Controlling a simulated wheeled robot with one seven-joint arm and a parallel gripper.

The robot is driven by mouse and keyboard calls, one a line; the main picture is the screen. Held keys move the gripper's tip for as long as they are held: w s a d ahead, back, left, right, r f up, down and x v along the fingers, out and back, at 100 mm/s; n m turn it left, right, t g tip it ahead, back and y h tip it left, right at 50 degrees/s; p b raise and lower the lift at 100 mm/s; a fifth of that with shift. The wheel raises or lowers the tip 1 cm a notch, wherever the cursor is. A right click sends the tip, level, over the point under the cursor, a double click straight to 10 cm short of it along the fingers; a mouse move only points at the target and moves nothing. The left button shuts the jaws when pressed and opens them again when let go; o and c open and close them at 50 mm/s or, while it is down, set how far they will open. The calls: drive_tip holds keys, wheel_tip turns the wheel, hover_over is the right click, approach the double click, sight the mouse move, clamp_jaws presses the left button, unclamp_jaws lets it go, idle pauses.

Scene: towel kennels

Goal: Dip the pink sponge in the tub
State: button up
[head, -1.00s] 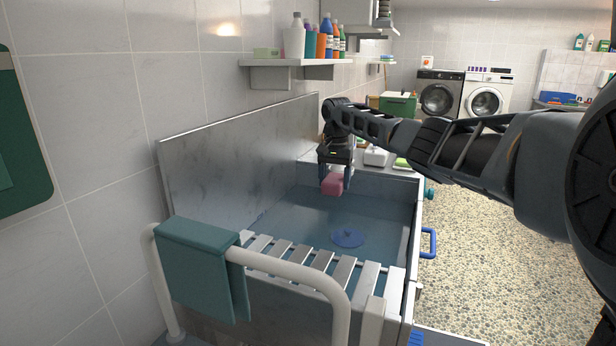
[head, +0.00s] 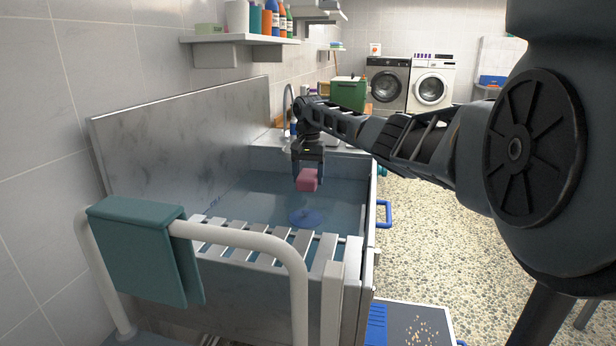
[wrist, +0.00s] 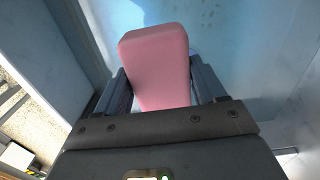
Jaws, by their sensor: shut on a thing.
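My gripper (head: 308,176) is shut on the pink sponge (head: 306,181) and points down over the metal tub (head: 262,159). In the wrist view the sponge (wrist: 157,62) sits between the two dark fingers and sticks out past their tips. The tub holds bluish water (head: 255,195). The sponge appears to be above the water, though the exact gap is hard to judge. A blue round drain piece (head: 307,217) shows in the tub below and in front of the sponge.
A slatted rack (head: 265,235) crosses the tub's near end. A white rail (head: 285,248) with a teal towel (head: 140,245) stands in front. A shelf with bottles (head: 240,39) hangs on the left wall. A tray (head: 415,325) lies at the lower right. The floor right of the tub is open.

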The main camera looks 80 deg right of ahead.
wheel_tip(320, 180, down, 15)
drive_tip(key=b, duration=0.8)
drive_tip(key=shift+b, duration=0.4)
drive_tip(key=shift+r, duration=0.15)
idle(0.9)
wheel_tip(320, 180, up, 13)
drive_tip(key=p, duration=1.4)
idle(0.8)
wheel_tip(320, 180, up, 6)
drive_tip(key=p, duration=0.6)
drive_tip(key=shift+p, duration=0.3)
